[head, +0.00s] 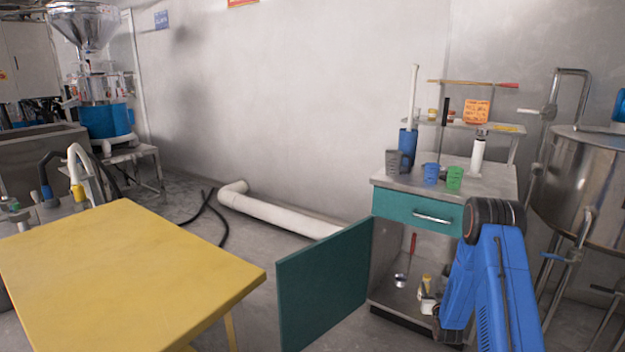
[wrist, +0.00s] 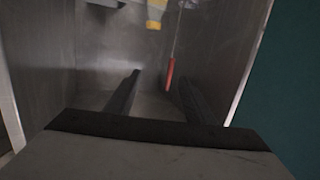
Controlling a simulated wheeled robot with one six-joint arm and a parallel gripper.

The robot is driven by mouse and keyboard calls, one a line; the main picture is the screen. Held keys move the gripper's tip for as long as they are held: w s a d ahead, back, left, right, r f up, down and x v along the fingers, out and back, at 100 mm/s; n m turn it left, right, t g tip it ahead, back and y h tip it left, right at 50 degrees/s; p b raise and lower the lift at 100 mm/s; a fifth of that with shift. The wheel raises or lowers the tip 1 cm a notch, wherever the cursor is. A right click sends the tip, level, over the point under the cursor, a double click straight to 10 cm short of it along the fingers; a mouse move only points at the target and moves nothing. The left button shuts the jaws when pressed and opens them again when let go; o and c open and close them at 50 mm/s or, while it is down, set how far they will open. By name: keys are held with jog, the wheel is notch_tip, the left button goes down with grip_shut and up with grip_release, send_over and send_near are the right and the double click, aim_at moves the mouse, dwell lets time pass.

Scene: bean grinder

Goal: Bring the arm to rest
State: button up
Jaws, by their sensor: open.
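My gripper (wrist: 162,86) is open, its two dark fingers apart with nothing between them in the wrist view. It points into a metal-walled space that looks like the inside of the cabinet. A red-handled tool (wrist: 170,74) stands beyond the fingers, near the right one. In the head view my blue arm is at the lower right, in front of the cabinet (head: 388,240). My gripper itself cannot be made out there.
The teal cabinet door (head: 325,285) stands open to the left. The teal drawer (head: 418,212) above is shut. Cups, including a green cup (head: 454,178), stand on top. A yellow table (head: 125,265) fills the lower left; a steel tank (head: 585,185) stands right.

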jog(key=s+a+r+g, duration=0.1)
jog(key=s+a+r, duration=0.15)
jog(key=r, duration=0.65)
jog(key=s+a+r+g, duration=0.1)
jog(key=a+r+g, duration=0.15)
jog(key=r, duration=0.65)
jog(key=s+a+r+g+y, duration=0.1)
jog(key=s+a+r, duration=0.3)
jog(key=s+r, duration=0.3)
jog(key=s+a+r+g+y, duration=0.1)
jog(key=s+a+r, duration=0.2)
jog(key=s+r, duration=0.35)
jog(key=s+a+r+g, duration=0.2)
jog(key=s+a, duration=0.1)
jog(key=s, duration=1.1)
jog(key=s+a+r+n+g, duration=0.1)
jog(key=s+a+r+g, duration=0.1)
jog(key=s, duration=1.3)
jog(key=s+a+r+g, duration=0.2)
jog(key=s+a, duration=0.2)
jog(key=s, duration=1.1)
jog(key=shift+n+y, duration=0.4)
jog(key=shift+r, duration=0.1)
